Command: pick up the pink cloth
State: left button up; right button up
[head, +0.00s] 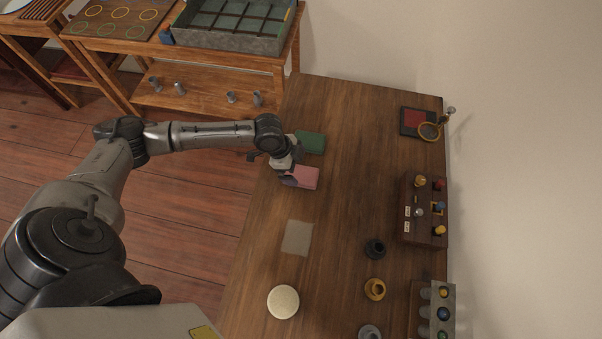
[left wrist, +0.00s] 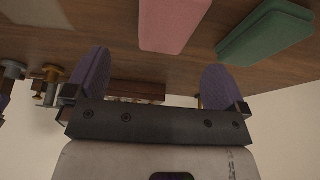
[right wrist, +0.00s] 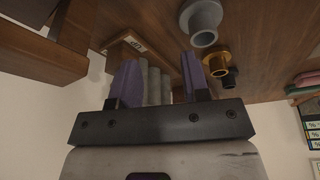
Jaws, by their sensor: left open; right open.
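The pink cloth (head: 304,178) is a folded pad lying flat near the left edge of the wooden table. It also shows at the top of the left wrist view (left wrist: 172,22). My left gripper (head: 288,179) is at the cloth's left side in the head view and partly overlaps it there. In the left wrist view the left gripper (left wrist: 157,82) is open and empty, with the cloth beyond its fingertips and not between them. My right gripper (right wrist: 158,78) is open in the right wrist view; grey cylinders show between its fingers, and I cannot tell their distance.
A folded green cloth (head: 310,142) lies just behind the pink one. A grey-beige square (head: 297,238) and a round cream disc (head: 283,301) are nearer. Dark and brass ring pieces (head: 375,289) and a control box (head: 423,210) stand right. The table's middle is clear.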

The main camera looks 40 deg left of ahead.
aim_at(306, 175)
pick_arm(q)
jog(key=shift+x, duration=1.3)
jog(key=x, duration=0.4)
jog(key=shift+w+d+r, duration=0.1)
jog(key=shift+w+r, duration=0.05)
jog(key=shift+w, duration=0.2)
jog(key=shift+w+d+f+b, duration=0.15)
jog(key=shift+f+b, duration=0.15)
jog(key=shift+f, duration=0.3)
jog(key=shift+c, duration=0.5)
jog(key=c, duration=0.9)
jog(key=shift+o, duration=0.2)
jog(key=shift+r, duration=0.1)
